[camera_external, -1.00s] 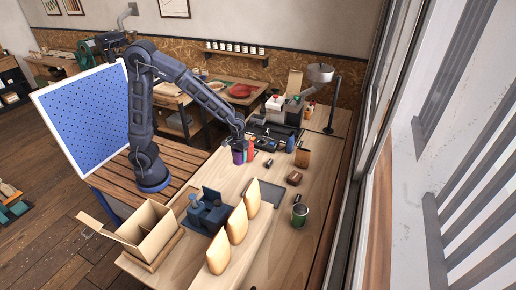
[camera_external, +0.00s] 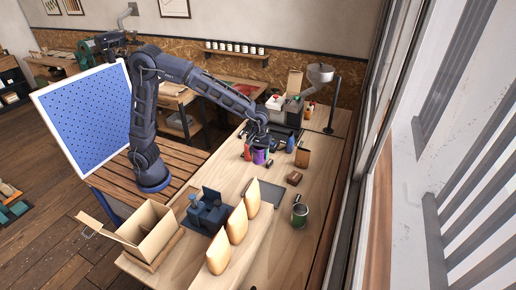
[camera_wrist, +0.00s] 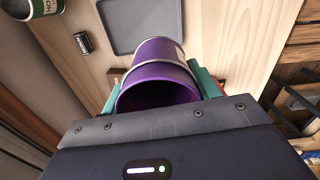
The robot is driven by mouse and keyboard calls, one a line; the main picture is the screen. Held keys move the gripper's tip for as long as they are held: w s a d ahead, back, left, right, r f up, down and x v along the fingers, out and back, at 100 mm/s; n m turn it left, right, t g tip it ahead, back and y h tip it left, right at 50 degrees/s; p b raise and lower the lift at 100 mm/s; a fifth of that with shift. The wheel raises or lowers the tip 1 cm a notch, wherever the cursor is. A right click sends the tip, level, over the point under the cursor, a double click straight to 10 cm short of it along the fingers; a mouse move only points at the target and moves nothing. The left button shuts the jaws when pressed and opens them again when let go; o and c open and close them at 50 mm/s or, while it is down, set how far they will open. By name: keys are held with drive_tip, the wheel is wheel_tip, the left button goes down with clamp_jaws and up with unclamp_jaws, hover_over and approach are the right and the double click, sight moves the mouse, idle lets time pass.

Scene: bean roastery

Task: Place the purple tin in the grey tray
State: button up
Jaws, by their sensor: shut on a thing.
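The purple tin (camera_external: 260,157) is between the jaws of my gripper (camera_external: 259,143) over the wooden counter. In the wrist view the purple tin (camera_wrist: 155,75) lies between the teal fingers of my gripper (camera_wrist: 160,88), its open end towards the camera. I cannot tell its exact height above the counter. The grey tray (camera_external: 271,194) is nearer the external camera, partly hidden behind paper bags. In the wrist view the grey tray (camera_wrist: 117,38) is beyond the tin, apart from it, and its visible part is empty.
A red object (camera_external: 247,151) stands just left of the tin, and a blue bottle (camera_external: 290,145) to its right. Bare counter lies between tin and tray.

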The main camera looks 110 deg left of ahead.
drive_tip(key=w+d+n, duration=0.1)
drive_tip(key=w+d, duration=0.1)
drive_tip(key=w, duration=0.2)
hover_over(265, 193)
wheel_tip(265, 193, down, 20)
drive_tip(key=shift+s+d, duration=0.1)
idle(0.4)
drive_tip(key=shift+f, duration=0.15)
drive_tip(key=o, duration=1)
